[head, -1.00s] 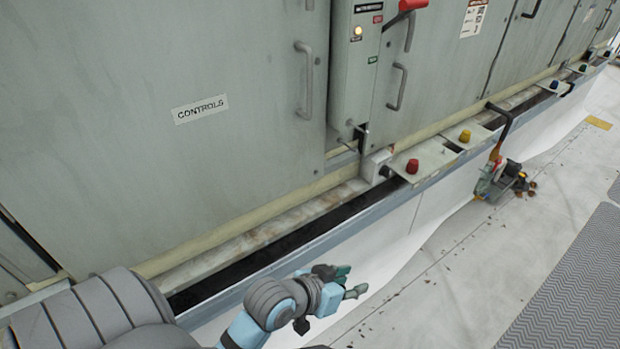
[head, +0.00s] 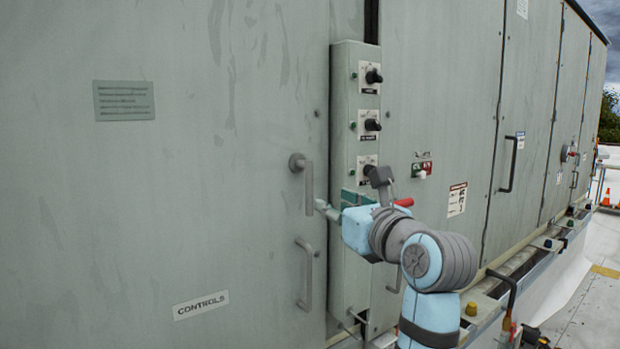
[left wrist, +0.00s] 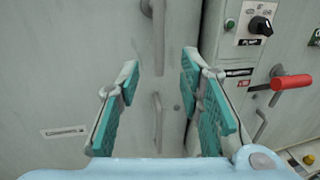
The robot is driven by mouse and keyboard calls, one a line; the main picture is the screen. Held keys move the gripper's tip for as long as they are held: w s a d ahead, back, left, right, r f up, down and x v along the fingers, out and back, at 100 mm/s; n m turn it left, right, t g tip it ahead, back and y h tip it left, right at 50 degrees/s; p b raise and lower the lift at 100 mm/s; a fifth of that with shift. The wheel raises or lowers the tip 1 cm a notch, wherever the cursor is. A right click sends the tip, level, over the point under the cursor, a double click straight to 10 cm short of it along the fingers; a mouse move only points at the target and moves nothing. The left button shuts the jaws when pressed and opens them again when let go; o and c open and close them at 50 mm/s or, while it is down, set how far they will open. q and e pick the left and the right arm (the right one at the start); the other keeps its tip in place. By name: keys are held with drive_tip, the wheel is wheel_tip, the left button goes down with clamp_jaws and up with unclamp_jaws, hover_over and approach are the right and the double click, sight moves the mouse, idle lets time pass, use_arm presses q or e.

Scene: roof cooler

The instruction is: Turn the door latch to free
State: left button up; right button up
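The door latch (head: 308,182) is a grey bar handle with a round pivot at its top, hanging straight down on the grey-green door (head: 225,160). The latch also shows at the top of the left wrist view (left wrist: 158,30). My left gripper (head: 328,207) is just right of the latch's lower end in the head view. In the left wrist view the left gripper (left wrist: 160,64) is open, its teal-padded fingers apart with nothing held between them. The latch's lower part lies in line with that gap. I cannot tell its distance. My right gripper is out of view.
A fixed grey handle (head: 304,272) sits below the latch. A control box (head: 343,120) with black knobs (head: 373,76) stands right of it. A red-handled lever (left wrist: 290,82) is on the box's right.

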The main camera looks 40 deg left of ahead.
sight(311, 190)
use_arm(q)
drive_tip(key=p+x, duration=0.1)
drive_tip(key=x, duration=1.1)
drive_tip(key=shift+r, duration=0.15)
drive_tip(key=shift+d, duration=0.1)
clamp_jaws()
